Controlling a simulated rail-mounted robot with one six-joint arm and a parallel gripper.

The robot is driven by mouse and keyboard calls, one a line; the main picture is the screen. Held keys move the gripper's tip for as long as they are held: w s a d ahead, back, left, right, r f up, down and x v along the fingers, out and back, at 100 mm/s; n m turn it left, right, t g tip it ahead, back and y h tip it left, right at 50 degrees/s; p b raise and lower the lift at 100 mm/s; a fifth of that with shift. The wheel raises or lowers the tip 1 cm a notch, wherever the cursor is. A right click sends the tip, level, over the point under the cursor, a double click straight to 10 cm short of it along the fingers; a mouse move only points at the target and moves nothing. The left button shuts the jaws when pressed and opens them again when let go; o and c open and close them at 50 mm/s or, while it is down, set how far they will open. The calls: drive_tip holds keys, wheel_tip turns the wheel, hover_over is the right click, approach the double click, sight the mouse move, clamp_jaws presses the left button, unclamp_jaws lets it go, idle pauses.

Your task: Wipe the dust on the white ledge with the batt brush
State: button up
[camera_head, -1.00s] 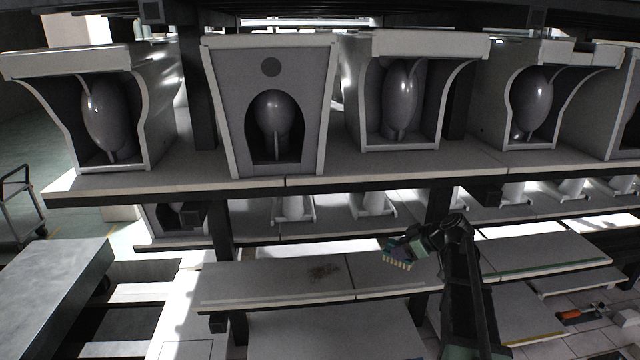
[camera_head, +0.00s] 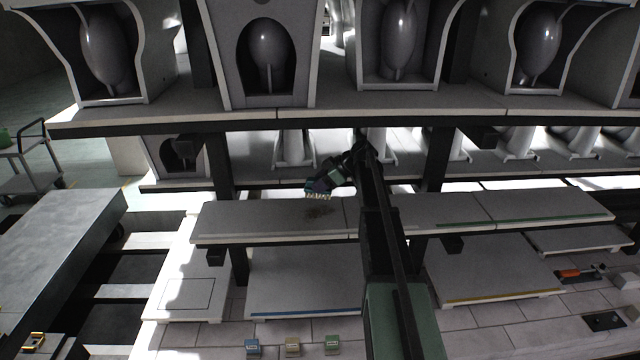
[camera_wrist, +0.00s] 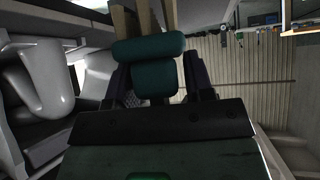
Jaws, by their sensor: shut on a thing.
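The white ledge (camera_head: 265,222) is a pale slab at mid-height in the head view. A dark smudge of dust (camera_head: 320,212) lies on it, left of my arm. My gripper (camera_head: 337,177) is shut on the batt brush (camera_head: 317,187), which has a blue-green body and pale bristles pointing down. The bristles show just above the dust; I cannot tell whether they touch the ledge. In the wrist view, green parts of the brush (camera_wrist: 150,50) sit between the dark fingers of my gripper (camera_wrist: 155,80), with tan bristle tufts beyond.
A shelf (camera_head: 180,113) bearing grey ceramic pieces runs above the ledge. A dark post (camera_head: 222,165) stands behind the ledge's left part. Small coloured blocks (camera_head: 292,347) lie below. A grey table (camera_head: 70,235) and a trolley (camera_head: 35,155) stand at left.

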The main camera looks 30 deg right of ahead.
sight(320, 195)
drive_tip(key=shift+f+b, duration=2.55)
drive_tip(key=shift+f, duration=0.15)
drive_tip(key=shift+r, duration=0.1)
drive_tip(key=s, duration=0.2)
drive_tip(key=s+a, duration=0.1)
drive_tip(key=s, duration=0.2)
drive_tip(key=s+a, duration=0.1)
drive_tip(key=s, duration=0.1)
drive_tip(key=shift+s+a, duration=0.15)
drive_tip(key=shift+a, duration=0.05)
drive_tip(key=shift+f+b, duration=0.85)
drive_tip(key=shift+f, duration=0.05)
drive_tip(key=shift+w+d, duration=0.3)
drive_tip(key=shift+w, duration=0.4)
drive_tip(key=shift+w+d, duration=0.25)
drive_tip(key=shift+w, duration=0.45)
drive_tip(key=shift+w+d, duration=0.3)
drive_tip(key=shift+w, duration=0.4)
